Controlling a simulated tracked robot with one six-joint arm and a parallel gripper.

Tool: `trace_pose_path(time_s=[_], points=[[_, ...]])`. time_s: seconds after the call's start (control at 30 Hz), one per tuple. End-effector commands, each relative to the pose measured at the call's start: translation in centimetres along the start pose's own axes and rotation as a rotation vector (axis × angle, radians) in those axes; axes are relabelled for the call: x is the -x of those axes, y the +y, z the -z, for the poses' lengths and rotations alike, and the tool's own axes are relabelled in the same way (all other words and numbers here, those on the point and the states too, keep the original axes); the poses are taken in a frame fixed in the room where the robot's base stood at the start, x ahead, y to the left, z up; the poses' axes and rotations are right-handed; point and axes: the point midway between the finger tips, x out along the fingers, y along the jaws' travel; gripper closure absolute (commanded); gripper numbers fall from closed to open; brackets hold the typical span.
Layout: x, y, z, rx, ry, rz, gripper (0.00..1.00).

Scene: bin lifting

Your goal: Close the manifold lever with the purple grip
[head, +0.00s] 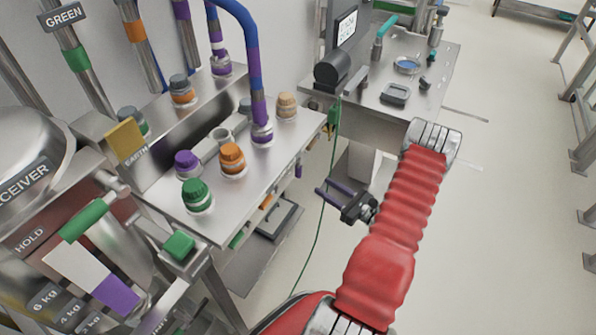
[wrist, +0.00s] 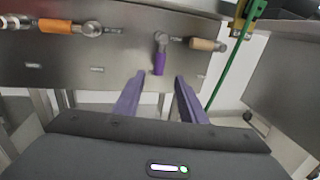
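The lever with the purple grip (wrist: 159,62) is on the front face of the metal manifold (wrist: 100,66) in the wrist view. Its grip points down in the picture, while the neighbouring grips lie sideways. In the head view the purple grip (head: 298,171) shows small below the manifold's front edge. My gripper (head: 325,189) is open and empty, to the right of the manifold. In the wrist view its two fingers (wrist: 159,79) point at the purple grip, which lies between and just beyond the tips. I see no contact.
An orange-grip lever (wrist: 57,26) is to the left and a tan-grip lever (wrist: 204,44) close to the right. A thin green cable (head: 315,245) hangs near my gripper. A metal bench (head: 440,65) stands beyond my arm. Open floor lies to the right.

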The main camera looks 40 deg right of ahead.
Motion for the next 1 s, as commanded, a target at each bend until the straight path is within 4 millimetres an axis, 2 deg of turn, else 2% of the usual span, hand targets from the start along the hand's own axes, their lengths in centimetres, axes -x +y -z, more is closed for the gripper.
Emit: trace_pose_path(time_s=[0.27, 0.8, 1.0], points=[[-2.9, 0.1, 0.0, 0.001, 0.0, -0.003, 0.62], [-10.8, 0.1, 0.0, 0.001, -0.001, -0.003, 0.62], [-12.9, 0.0, 0.0, 0.001, 0.001, -0.002, 0.62]])
